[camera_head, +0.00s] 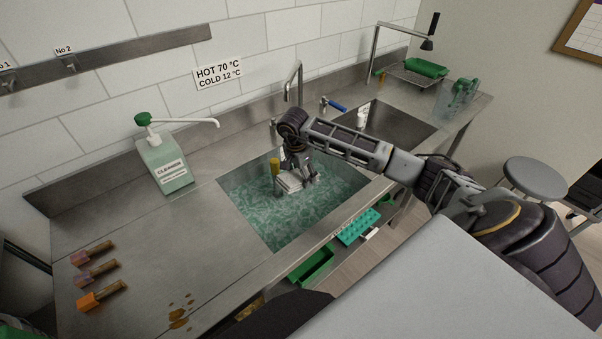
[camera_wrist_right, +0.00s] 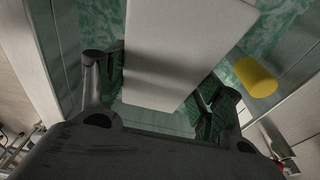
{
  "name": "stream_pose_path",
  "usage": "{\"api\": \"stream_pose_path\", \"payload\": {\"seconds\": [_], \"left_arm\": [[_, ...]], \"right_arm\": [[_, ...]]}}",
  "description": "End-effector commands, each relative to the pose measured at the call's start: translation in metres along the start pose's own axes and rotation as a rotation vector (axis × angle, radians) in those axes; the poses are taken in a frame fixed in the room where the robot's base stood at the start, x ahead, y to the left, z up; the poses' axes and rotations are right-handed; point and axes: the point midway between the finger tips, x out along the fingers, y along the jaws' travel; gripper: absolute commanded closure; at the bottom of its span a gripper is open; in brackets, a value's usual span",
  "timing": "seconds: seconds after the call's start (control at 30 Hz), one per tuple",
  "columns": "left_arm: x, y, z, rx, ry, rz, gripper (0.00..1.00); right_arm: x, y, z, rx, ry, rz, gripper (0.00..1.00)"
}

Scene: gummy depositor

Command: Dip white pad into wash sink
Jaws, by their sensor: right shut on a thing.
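The wash sink (camera_head: 262,221) is the left basin in the counter and holds greenish water. My right gripper (camera_head: 299,180) is over this basin, pointing down, shut on the white pad (camera_head: 289,183). In the right wrist view the pad (camera_wrist_right: 180,50) is a pale block between the two fingers (camera_wrist_right: 160,95). The pad is at or just above the water; I cannot tell whether its lower edge is under. My left gripper is not in view.
A yellow cylinder (camera_head: 275,166) stands close beside the pad, and shows in the wrist view (camera_wrist_right: 256,78). A tap (camera_head: 292,85) rises behind the basin. A cleaner bottle (camera_head: 165,162) stands left. A second basin (camera_head: 385,122) is right.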

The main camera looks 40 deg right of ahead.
Motion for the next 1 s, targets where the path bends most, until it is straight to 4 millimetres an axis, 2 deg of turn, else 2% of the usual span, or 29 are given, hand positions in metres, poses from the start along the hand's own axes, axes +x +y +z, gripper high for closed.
{"api": "stream_pose_path", "payload": {"seconds": [1.0], "left_arm": [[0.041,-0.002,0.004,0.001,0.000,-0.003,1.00]], "right_arm": [[0.053,0.000,0.021,0.001,0.000,0.000,0.53]]}}
